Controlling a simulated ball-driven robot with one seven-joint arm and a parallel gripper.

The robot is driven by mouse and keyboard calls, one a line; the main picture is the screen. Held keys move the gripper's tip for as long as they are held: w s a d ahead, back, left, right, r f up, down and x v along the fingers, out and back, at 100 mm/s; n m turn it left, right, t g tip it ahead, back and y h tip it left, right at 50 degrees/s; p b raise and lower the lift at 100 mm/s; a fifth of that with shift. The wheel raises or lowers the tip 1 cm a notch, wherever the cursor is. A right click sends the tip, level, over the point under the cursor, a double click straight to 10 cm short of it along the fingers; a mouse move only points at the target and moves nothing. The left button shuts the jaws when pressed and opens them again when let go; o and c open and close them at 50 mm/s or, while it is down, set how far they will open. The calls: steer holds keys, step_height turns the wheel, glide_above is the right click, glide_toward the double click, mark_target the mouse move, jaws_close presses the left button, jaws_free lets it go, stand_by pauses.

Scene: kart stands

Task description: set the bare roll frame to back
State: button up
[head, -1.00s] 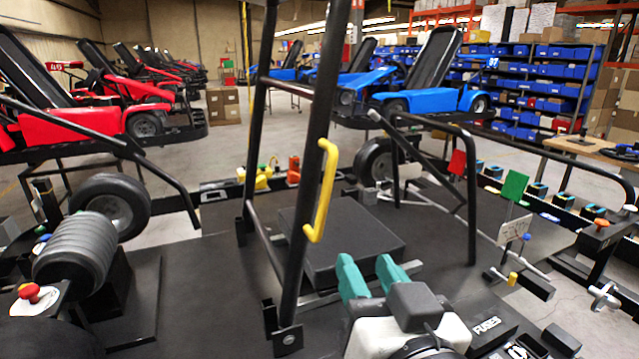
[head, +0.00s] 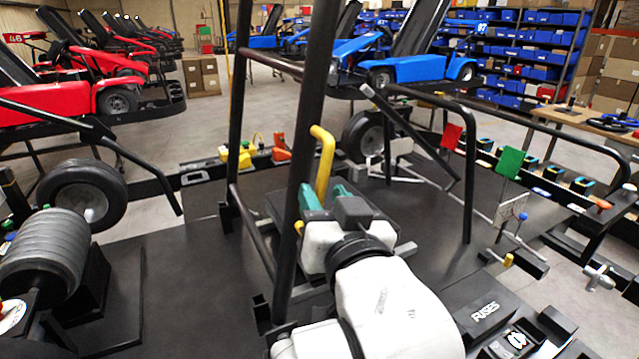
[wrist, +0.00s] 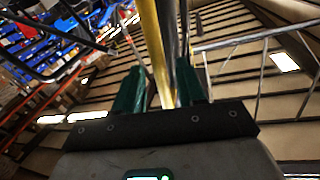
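The bare roll frame (head: 312,95) is a black tubular frame with two uprights and crossbars, standing slightly tilted on the black floor plate in front of me. A yellow handle (head: 326,165) is fixed to its nearer upright. My gripper (head: 328,192), with green fingers, is at the lower part of this handle. In the wrist view the yellow handle (wrist: 153,50) runs between the two green fingers (wrist: 158,90). The fingers look spread, with gaps beside the bar. The handle's lower end is partly hidden by my gripper and arm in the head view.
A black hoop frame (head: 470,180) stands to the right, with red and green flags (head: 510,161) near it. A grey ribbed roller (head: 45,255) and a tyre (head: 82,193) are at the left. A black box marked FUSES (head: 487,312) lies at the front right.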

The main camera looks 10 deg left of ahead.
steer(key=shift+x, duration=1.35)
jaws_close()
